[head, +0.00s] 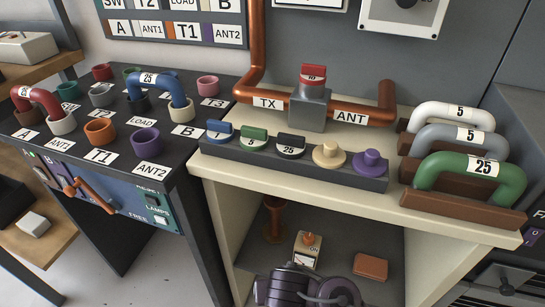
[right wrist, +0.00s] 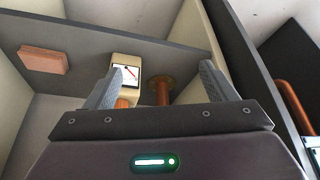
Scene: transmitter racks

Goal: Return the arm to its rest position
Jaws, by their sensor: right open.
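My right arm (head: 305,288) shows as a dark rounded link at the bottom centre of the head view, in front of the open cabinet. In the right wrist view my right gripper (right wrist: 160,72) has its two grey fingers spread apart with nothing held between them. Beyond the fingers stand a small cream meter (right wrist: 126,74) and a copper spool-like post (right wrist: 162,92). A brown block (right wrist: 43,58) lies off to the left there. My left gripper is not in view.
The cream cabinet's lower shelf (head: 345,262) holds the meter (head: 306,250), post and brown block (head: 370,266). Above are a plug strip (head: 335,173), coloured U-links (head: 470,175) and copper piping (head: 255,60). A dark patch panel (head: 80,160) stands left, with floor visible below.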

